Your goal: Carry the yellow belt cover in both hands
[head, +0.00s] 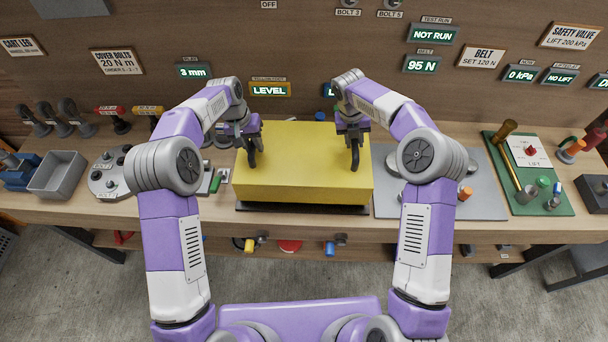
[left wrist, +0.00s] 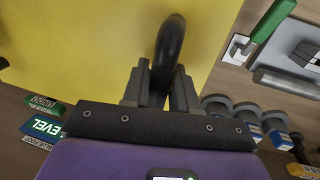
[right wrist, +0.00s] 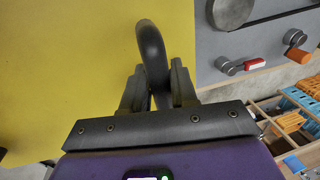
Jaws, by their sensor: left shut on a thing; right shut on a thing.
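The yellow belt cover (head: 303,165) is a large box-like cover at the middle of the workbench, just above or on a dark base (head: 300,208); I cannot tell whether they touch. It has a black curved handle near each side. My left gripper (head: 250,140) is shut on the left handle (left wrist: 170,50), at the cover's left side. My right gripper (head: 354,135) is shut on the right handle (right wrist: 152,48), at its right side. The cover's yellow top also fills much of the left wrist view (left wrist: 80,45) and the right wrist view (right wrist: 70,70).
A grey plate (head: 480,200) with round parts lies right of the cover, and a green mat (head: 555,205) with tools lies further right. A round grey plate (head: 105,185) and a grey bin (head: 62,178) stand to the left. A "LEVEL" display (head: 269,90) is on the back panel.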

